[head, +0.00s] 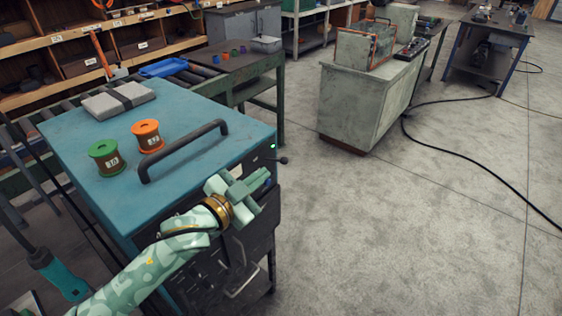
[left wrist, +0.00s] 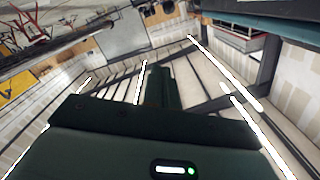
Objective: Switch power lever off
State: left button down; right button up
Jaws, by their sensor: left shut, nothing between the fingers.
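The power lever (head: 283,160) is a short dark stalk with a round knob. It sticks out to the right from the dark front panel of the blue-topped cabinet, just below a small lit green light (head: 273,146). My left gripper (head: 262,180) is pale green and shut with nothing in it. In the head view it is just below and left of the lever, apart from it in the picture; the depth between them is hard to tell. The left wrist view shows the dark gripper body and fingers (left wrist: 160,88), with no lever visible. My right gripper is out of view.
The blue cabinet top (head: 80,145) carries a dark bar handle (head: 185,150), a green spool (head: 106,158), an orange spool (head: 147,136) and a grey strapped block (head: 118,98). A wire-like handle (head: 243,280) is low on the front. Open floor lies right.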

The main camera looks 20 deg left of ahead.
pick_arm(q)
jog(key=b, duration=0.1)
send_over(282, 163)
jog(key=s+d, duration=0.2)
jog(key=s, duration=0.2)
jog(key=f, duration=0.1)
jog(key=w+f, duration=0.1)
jog(key=a+f+b, duration=0.1)
jog(key=shift+w+f, duration=0.15)
jog(key=shift+w, duration=0.15)
jog(key=shift+w+a+f, duration=0.15)
jog(key=shift+a+f, duration=0.1)
jog(key=shift+f, duration=0.05)
jog(key=shift+d+f+m, duration=0.15)
jog(key=shift+f+m, duration=0.1)
jog(key=shift+m, duration=0.05)
